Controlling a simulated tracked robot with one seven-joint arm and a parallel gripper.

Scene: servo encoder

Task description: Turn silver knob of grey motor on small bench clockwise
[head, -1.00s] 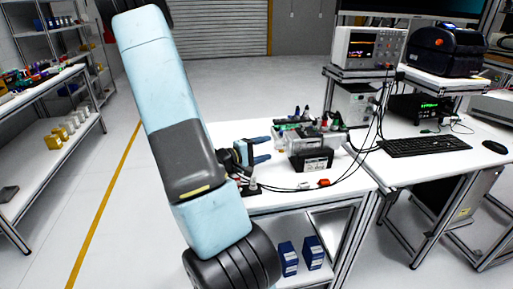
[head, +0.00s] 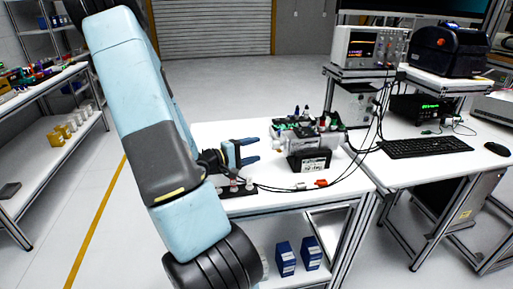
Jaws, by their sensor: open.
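The small white bench (head: 350,182) stands in the middle of the head view. A grey block-shaped body (head: 296,145), which looks like the grey motor, sits on it behind a black box. A small pale round part (head: 278,146) at its left end may be the silver knob; it is too small to be sure. My gripper (head: 253,151) is open and empty, with its light-blue fingers pointing right towards that part. The fingertips look a short gap to the left of it and not touching. Depth is hard to tell.
A black box with a label (head: 310,160) stands at the front of the motor. A dark strip with small knobs (head: 238,189) lies at the bench's front left. Cables run along the front. A desk with a keyboard (head: 428,147) is right.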

